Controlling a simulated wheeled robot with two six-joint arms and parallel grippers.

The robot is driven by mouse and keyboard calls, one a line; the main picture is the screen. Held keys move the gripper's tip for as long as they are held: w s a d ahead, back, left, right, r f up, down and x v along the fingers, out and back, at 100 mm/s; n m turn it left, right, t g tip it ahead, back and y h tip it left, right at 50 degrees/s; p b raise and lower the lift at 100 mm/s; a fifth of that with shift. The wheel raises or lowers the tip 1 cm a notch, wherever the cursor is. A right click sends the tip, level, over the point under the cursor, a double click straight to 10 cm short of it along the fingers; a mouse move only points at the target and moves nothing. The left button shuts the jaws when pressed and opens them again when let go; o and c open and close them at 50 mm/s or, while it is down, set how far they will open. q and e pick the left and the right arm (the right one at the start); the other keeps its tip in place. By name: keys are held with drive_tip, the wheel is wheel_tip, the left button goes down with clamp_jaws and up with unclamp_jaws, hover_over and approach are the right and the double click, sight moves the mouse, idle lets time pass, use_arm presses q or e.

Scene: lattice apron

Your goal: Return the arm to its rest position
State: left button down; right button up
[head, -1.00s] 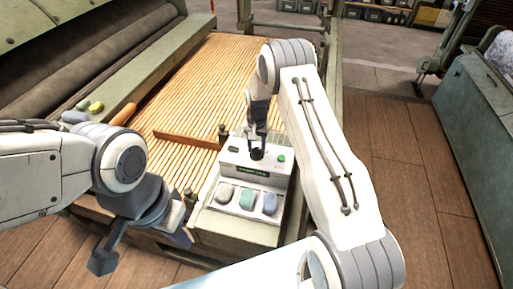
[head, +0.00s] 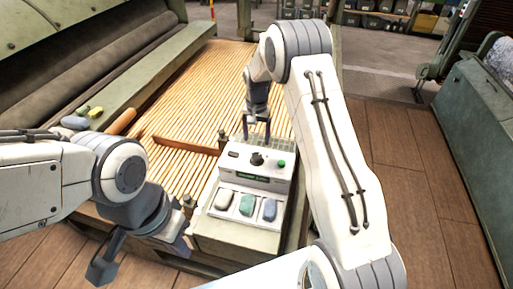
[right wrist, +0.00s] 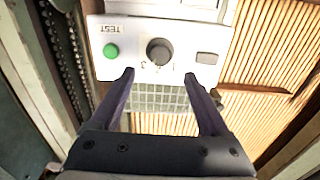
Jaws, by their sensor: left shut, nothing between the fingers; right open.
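My right gripper (head: 257,138) is open and empty, just behind and above the white control box (head: 236,172). In the right wrist view, my right gripper (right wrist: 159,77) has its two fingertips apart, pointing toward the panel. The dark round knob (right wrist: 159,52) appears just beyond and between the tips, with a gap around it. The knob also shows in the head view (head: 257,158), clear of the fingers. My left gripper (head: 142,255) is low at the left front, shut and empty, away from the box.
A green button (head: 281,164) sits beside the knob. Grey, green and blue pieces lie in the box's front tray (head: 246,219). A slatted apron (head: 185,95) with a wooden bar (head: 187,144) lies behind. Wooden floor (head: 415,190) is free at right.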

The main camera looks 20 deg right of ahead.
wheel_tip(320, 180, up, 2)
drive_tip(key=shift+r, duration=0.1)
idle(0.4)
drive_tip(key=s+a+r+n, duration=0.7)
drive_tip(key=s+a+r, duration=0.4)
drive_tip(key=s+a, duration=0.5)
drive_tip(key=s+a+r+n+y, duration=0.1)
drive_tip(key=s+n, duration=0.6)
drive_tip(key=s, duration=1.4)
drive_tip(key=shift+a+r, duration=0.25)
drive_tip(key=shift+r, duration=0.05)
clamp_jaws()
